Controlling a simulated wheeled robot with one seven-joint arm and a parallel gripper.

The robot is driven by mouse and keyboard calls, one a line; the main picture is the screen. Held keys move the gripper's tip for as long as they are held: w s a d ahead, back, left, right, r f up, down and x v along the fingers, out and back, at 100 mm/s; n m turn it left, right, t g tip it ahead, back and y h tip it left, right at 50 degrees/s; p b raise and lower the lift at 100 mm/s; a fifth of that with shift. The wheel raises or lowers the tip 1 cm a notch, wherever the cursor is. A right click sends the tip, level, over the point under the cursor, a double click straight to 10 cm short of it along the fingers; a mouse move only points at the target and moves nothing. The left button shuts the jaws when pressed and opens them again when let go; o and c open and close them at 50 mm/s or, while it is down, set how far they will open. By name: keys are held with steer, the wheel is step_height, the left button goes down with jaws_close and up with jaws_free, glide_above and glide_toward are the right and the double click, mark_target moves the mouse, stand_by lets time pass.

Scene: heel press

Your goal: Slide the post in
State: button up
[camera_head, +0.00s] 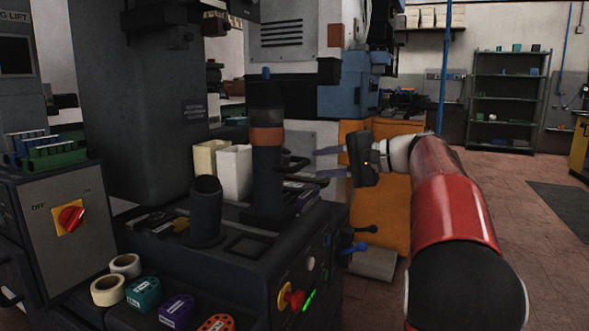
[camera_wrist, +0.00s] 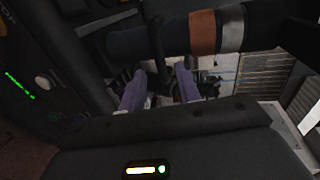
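The post (camera_head: 267,165) is a tall dark cylinder with an orange-brown band, standing upright on the dark machine bed (camera_head: 240,262). In the wrist view the post (camera_wrist: 150,42) lies across the top, with a brown and a grey band. A dark bar-like handle (camera_wrist: 157,50) juts from its side; dark bars also show beside the post in the head view (camera_head: 295,163). My gripper (camera_head: 318,164) is right of the post, its purple fingers spread and pointing at it. In the wrist view the handle shows between the fingertips (camera_wrist: 160,70); contact is unclear. The post's foot is partly hard to make out.
A short dark cylinder (camera_head: 205,212) stands left of the post, and white bins (camera_head: 234,172) behind it. Tape rolls (camera_head: 108,290) and coloured pieces (camera_head: 176,308) lie in front. Levers (camera_head: 355,248) and a red knob (camera_head: 291,297) stick out at the machine's right. An orange cabinet (camera_head: 385,215) stands behind.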

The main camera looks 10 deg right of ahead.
mark_target(304, 165)
steer(key=x, duration=0.6)
steer(key=shift+a+f, duration=0.1)
steer(key=shift+a, duration=0.1)
jaws_close()
